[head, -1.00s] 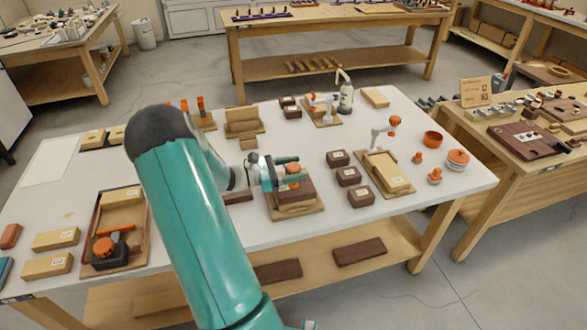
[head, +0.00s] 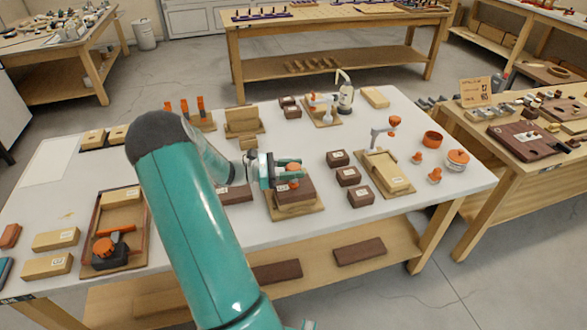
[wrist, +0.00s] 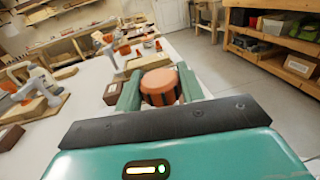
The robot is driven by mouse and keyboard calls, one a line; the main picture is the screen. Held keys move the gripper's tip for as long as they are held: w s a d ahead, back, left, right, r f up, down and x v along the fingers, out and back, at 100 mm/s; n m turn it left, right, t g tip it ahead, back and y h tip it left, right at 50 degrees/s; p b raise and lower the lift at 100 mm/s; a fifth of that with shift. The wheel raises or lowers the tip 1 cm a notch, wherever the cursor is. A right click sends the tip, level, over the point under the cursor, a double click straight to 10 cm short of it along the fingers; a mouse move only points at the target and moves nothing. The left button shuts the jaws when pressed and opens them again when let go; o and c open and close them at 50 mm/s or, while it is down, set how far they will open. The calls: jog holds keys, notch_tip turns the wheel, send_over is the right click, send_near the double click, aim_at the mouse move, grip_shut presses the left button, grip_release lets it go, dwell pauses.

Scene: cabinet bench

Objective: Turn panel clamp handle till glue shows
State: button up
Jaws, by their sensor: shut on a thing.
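The clamp handle is a round orange knob (head: 294,167), also large in the wrist view (wrist: 158,82). It sits over a brown panel block (head: 297,190) on a tan board (head: 313,209) near the middle of the bench. My gripper (head: 287,176) is shut on the knob. In the wrist view, the green fingers of my gripper (wrist: 159,90) lie on either side of the knob. Most of the clamp's body is hidden by the gripper. I cannot make out glue at the panel's edges.
Brown blocks (head: 349,176) stand to the right, beside another tan board with a clamp (head: 388,172). Orange knobs (head: 434,175) and a bowl (head: 432,139) are at the far right. A wooden tray (head: 135,211) is at left.

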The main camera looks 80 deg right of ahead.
jog(key=shift+m+g+y, duration=0.3)
jog(key=shift+m+y, duration=0.85)
jog(key=shift+y, duration=0.6)
jog(key=shift+m+g+y, duration=0.3)
jog(key=shift+m+y, duration=0.85)
jog(key=shift+y, duration=0.6)
jog(key=o, duration=1)
jog(key=shift+c, duration=0.2)
jog(key=w, duration=1.4)
jog(key=shift+d, duration=0.35)
jog(key=shift+s, duration=0.1)
